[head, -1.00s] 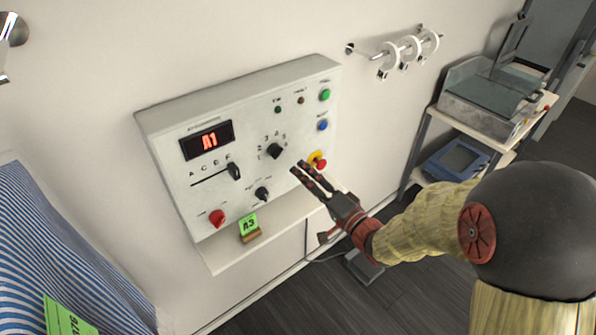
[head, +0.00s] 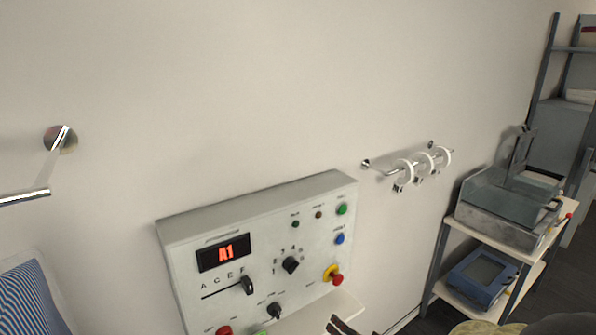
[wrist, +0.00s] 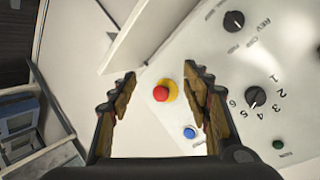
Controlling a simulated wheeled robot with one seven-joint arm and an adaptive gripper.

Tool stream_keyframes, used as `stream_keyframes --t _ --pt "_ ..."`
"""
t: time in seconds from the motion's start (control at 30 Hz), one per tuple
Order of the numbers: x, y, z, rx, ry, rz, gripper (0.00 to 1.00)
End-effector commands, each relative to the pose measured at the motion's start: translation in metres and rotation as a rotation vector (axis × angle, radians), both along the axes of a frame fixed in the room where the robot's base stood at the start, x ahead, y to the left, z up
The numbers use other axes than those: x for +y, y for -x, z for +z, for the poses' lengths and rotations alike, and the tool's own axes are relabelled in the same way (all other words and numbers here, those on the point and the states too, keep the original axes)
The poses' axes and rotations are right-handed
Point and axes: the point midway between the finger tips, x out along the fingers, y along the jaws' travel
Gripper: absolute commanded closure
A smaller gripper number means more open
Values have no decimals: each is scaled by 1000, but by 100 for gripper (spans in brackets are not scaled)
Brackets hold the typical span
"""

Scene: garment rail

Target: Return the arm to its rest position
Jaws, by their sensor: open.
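My gripper (wrist: 159,70) is open and empty in the wrist view, its two dark, worn-padded fingers apart. The red button with a yellow collar (wrist: 166,93) shows between them, on the control panel beyond; I cannot tell the exact gap. In the head view only the tips of my gripper (head: 340,325) show at the bottom edge, below the panel's lower right. The rest of my arm is mostly out of frame there. The white control panel (head: 200,300) has a display (head: 224,252) reading A1.
A wall rail (head: 383,172) with white rings (head: 424,163) is right of the panel. A shelf unit (head: 462,228) with a glass-topped box (head: 500,208) and a blue device (head: 480,278) stands farther right. A chrome bar (head: 25,196) and striped cloth (head: 30,300) are at left.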

Motion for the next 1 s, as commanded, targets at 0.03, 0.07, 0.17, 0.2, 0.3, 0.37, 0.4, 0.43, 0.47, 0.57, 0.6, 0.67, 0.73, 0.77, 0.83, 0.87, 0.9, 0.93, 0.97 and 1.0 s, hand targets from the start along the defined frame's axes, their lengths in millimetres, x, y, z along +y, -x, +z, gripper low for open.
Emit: stream_keyframes --t 0.03,0.07,0.17,0.2,0.3,0.37,0.4,0.43,0.47,0.57,0.6,0.67,0.73,0.77,0.83,0.87,0.9,0.93,0.97,1.0 --pt "-15 6 -7 44 88 -12 52" --pt "-23 11 -12 74 140 -18 52" --pt "-51 31 -22 178 300 -23 52" --pt "-61 41 -23 220 357 -20 52" --pt "-81 70 -20 329 476 -6 52" --pt "-91 89 -14 395 532 11 52" --pt "-95 103 -10 437 563 25 52" --pt "-98 114 -5 468 585 38 52" --pt "-100 126 -1 499 602 51 52" --pt "-101 165 18 589 639 104 52" --pt "-99 180 26 617 645 127 52" --pt "-95 203 39 652 647 161 52" --pt "-87 229 57 674 639 198 52" --pt "-84 239 64 678 633 211 52" --pt "-75 258 81 670 613 227 52" --pt "-72 264 88 659 605 227 52" --pt "-68 269 98 639 593 222 52" --pt "-65 270 105 617 587 216 52" --pt "-64 271 112 589 584 209 52" --pt "-62 271 121 554 584 200 52"
